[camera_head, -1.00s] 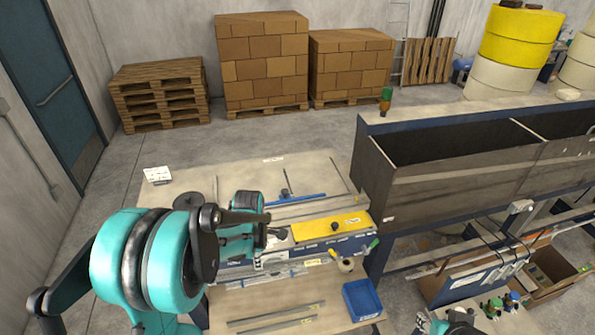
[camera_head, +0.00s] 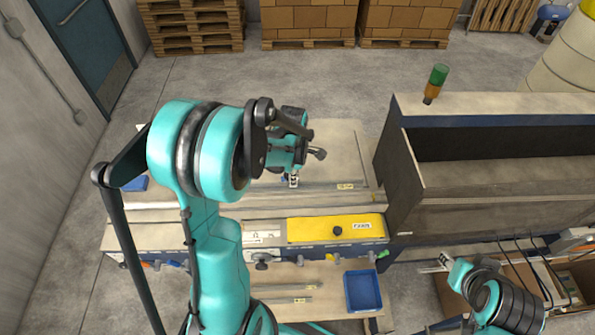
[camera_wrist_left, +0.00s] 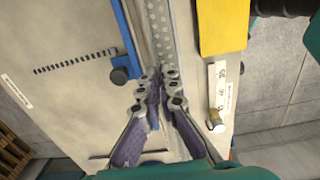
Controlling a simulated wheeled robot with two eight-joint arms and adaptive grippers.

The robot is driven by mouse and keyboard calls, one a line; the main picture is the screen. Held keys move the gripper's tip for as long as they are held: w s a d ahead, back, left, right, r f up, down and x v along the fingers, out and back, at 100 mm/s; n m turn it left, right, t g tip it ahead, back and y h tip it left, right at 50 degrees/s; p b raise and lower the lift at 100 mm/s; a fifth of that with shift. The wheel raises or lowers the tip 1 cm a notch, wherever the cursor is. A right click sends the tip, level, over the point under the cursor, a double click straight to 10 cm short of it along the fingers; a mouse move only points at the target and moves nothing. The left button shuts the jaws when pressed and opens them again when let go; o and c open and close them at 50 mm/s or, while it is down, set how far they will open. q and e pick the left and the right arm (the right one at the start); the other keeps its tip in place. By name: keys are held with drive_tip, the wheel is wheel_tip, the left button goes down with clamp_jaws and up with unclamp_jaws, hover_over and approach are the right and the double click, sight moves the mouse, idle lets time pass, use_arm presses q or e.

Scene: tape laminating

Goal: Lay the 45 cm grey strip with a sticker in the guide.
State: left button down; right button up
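The grey strip with a sticker (camera_head: 345,186) lies across the head view above the bench, running right from my left gripper (camera_head: 293,180). The gripper's fingers (camera_wrist_left: 161,85) are almost together in the left wrist view and appear shut on the strip. A dotted grey band (camera_wrist_left: 160,30) runs up from the fingertips; I cannot tell whether it is the strip or a rail below. The guide unit with its yellow plate (camera_head: 310,230) is at the bench's front, apart from the gripper. My right gripper (camera_head: 442,265) is low at right; its fingers are too small to read.
Two more strips (camera_head: 285,300) lie on the lower shelf beside a blue bin (camera_head: 362,291). In the wrist view, a blue bar (camera_wrist_left: 127,40) is left of the fingers.

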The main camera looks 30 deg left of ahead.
use_arm(q)
drive_tip(key=b, duration=0.4)
hover_over(294, 199)
wheel_tip(294, 199, down, 6)
drive_tip(key=shift+r, duration=0.1)
drive_tip(key=shift+f+b, duration=0.6)
drive_tip(key=shift+f, duration=0.1)
drive_tip(key=shift+s+f+b, duration=0.1)
drive_tip(key=shift+b, duration=0.6)
idle(0.7)
drive_tip(key=shift+f+b, duration=0.65)
drive_tip(key=shift+b, duration=0.45)
idle(1.1)
drive_tip(key=c, duration=1.6)
unclamp_jaws()
drive_tip(key=shift+c, duration=0.2)
